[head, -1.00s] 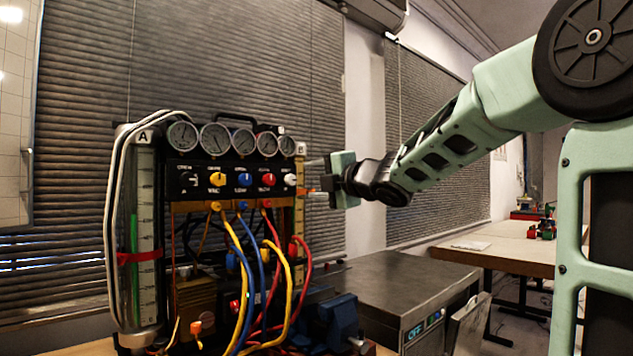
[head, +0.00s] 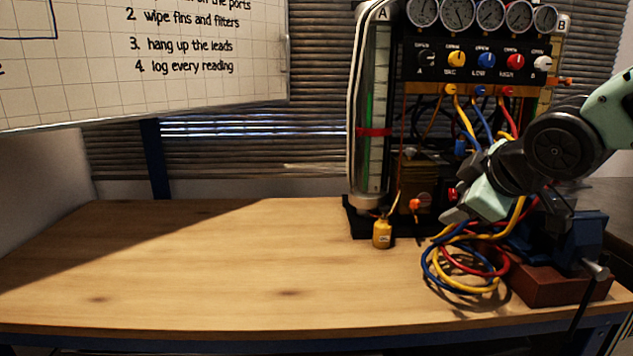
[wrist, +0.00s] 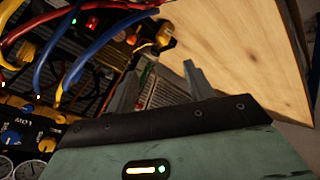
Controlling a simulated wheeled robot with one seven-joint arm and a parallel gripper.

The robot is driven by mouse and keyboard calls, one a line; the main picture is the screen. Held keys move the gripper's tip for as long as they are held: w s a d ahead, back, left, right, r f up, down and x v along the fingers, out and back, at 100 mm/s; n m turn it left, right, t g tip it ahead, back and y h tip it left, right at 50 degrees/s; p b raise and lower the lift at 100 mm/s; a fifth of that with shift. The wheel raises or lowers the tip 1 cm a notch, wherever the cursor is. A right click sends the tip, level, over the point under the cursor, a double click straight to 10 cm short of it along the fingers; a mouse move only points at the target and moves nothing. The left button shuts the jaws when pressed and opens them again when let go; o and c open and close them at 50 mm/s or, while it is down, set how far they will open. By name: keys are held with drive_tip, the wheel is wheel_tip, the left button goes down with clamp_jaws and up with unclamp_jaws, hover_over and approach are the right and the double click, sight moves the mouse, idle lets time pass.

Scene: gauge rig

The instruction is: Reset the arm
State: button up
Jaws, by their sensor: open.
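My arm hangs in front of the gauge rig (head: 478,60) at the right of the head view. My gripper (head: 453,214) points down and left, over the hoses near the rig's base. In the wrist view its two fingers (wrist: 160,84) stand apart with nothing held between them. Coiled yellow, blue and red hoses (head: 455,262) lie on the bench just below the gripper. I cannot tell whether the gripper touches any hose. The arm covers part of the rig's lower right.
A wooden bench (head: 200,260) is clear across its left and middle. A small yellow bottle (head: 382,234) stands by the rig's base. A blue vise (head: 572,240) on a red-brown block (head: 560,284) is at the right. A whiteboard (head: 140,65) hangs at upper left.

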drive_tip(key=s+a+f+m+g, duration=0.1)
drive_tip(key=s+a+f+g, duration=0.25)
drive_tip(key=s, duration=0.55)
drive_tip(key=s+a+f+m+g+h, duration=0.1)
drive_tip(key=s+a+f+m+g, duration=0.15)
drive_tip(key=s+f, duration=0.45)
drive_tip(key=s+a+f+g, duration=0.2)
drive_tip(key=s+a+g, duration=0.15)
drive_tip(key=s, duration=0.75)
wheel_tip(320, 180, up, 11)
drive_tip(key=w+p, duration=0.1)
drive_tip(key=p, duration=1.1)
drive_tip(key=shift+r, duration=0.2)
